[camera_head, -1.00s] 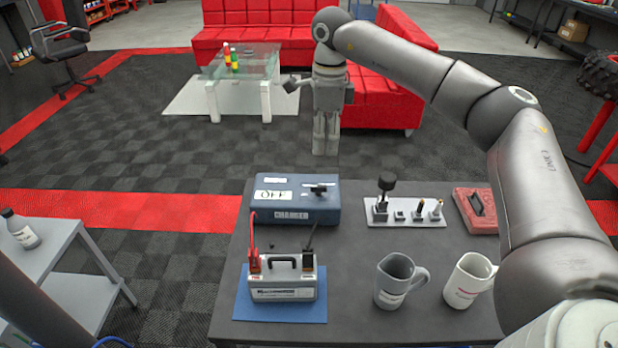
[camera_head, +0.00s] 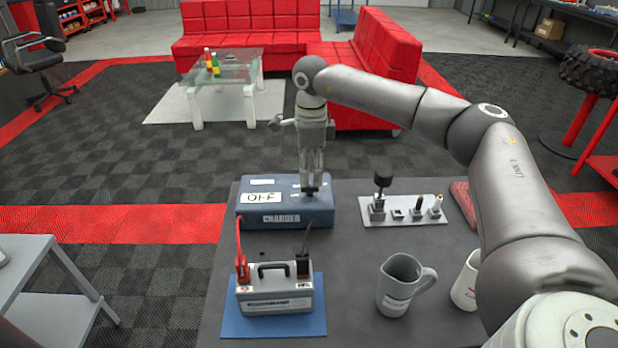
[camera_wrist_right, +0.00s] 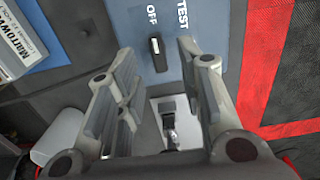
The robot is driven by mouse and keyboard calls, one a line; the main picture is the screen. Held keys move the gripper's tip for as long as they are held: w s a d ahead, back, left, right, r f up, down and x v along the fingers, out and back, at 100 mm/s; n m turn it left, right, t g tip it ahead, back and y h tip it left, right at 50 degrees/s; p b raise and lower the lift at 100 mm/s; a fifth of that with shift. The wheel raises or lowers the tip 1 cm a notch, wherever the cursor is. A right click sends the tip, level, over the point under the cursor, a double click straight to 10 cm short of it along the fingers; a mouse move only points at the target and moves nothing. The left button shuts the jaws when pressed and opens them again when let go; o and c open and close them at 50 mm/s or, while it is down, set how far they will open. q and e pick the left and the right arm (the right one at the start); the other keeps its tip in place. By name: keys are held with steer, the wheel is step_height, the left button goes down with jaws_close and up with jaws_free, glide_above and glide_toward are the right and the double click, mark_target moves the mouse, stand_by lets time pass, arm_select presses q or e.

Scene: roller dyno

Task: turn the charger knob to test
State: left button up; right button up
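The blue charger box (camera_head: 262,216) stands at the back left of the dark table, with OFF and CHARGER labels facing the head. My right gripper (camera_head: 311,188) points down over its right part and largely hides the knob there. In the right wrist view the black knob (camera_wrist_right: 158,54) stands on the blue panel, its white-marked end toward the OFF label; the TEST label is to the right. My right gripper (camera_wrist_right: 160,70) is open, with the knob showing between its fingers. I cannot tell whether the fingertips reach down beside it. My left gripper is not in view.
A grey battery case (camera_head: 275,295) with red and black clamps sits on a blue mat (camera_head: 232,322). A light plate (camera_head: 375,214) with several small parts lies right of the charger. A grey mug (camera_head: 397,285) and a white mug (camera_head: 466,282) stand in front.

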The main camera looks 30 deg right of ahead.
mark_target(310, 190)
steer(key=shift+w+f, duration=0.1)
steer(key=shift+f, duration=1.65)
jaws_close()
